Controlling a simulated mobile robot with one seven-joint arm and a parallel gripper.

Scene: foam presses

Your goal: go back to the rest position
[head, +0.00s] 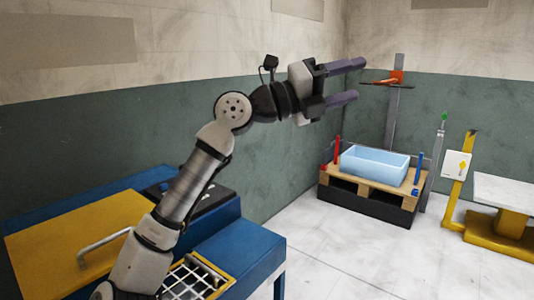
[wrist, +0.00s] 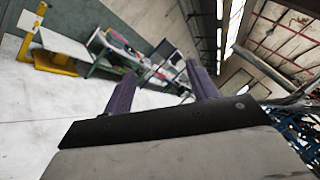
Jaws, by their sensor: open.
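My gripper (head: 352,82) is raised high in the head view, pointing right, with its two purple fingers spread apart and nothing between them. In the wrist view the gripper (wrist: 162,90) shows its two purple fingers on either side of empty air, with the room tilted behind. My arm reaches up from the bottom left of the head view, bent at the elbow, and touches nothing that I can see.
A blue machine (head: 235,252) with a yellow lid (head: 60,240) and a white grid stands below my arm. A light-blue bin (head: 375,163) sits on a wooden pallet (head: 352,183) farther back. A yellow-legged table (head: 505,190) is at right. The white floor between is clear.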

